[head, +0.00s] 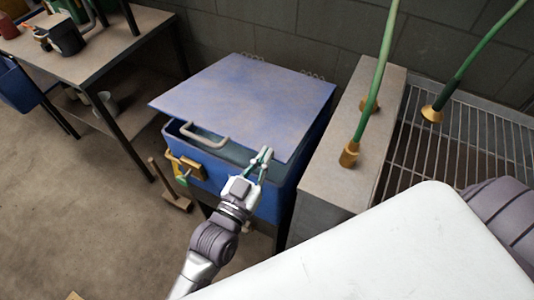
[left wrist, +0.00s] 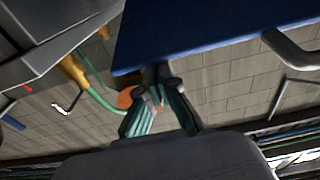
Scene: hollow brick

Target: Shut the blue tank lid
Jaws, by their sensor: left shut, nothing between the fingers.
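The blue tank (head: 260,200) stands in the middle of the head view. Its flat, worn blue lid (head: 245,95) is partly open, with hinges at the back and a gap under its raised front edge. A pale bar handle (head: 208,140) is at the lid's front edge; it also shows in the left wrist view (left wrist: 288,48). My left gripper (head: 266,153) is shut and empty at the lid's front right corner. In the left wrist view its fingertips (left wrist: 158,75) overlap the lid's edge (left wrist: 215,30); I cannot tell whether they touch. My right gripper is out of view.
A concrete block wall (head: 350,185) stands close right of the tank, with green hoses (head: 376,80) in brass fittings. A metal grate (head: 460,135) lies beyond it. A workbench (head: 95,50) stands at the left. The floor (head: 75,210) at front left is mostly clear.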

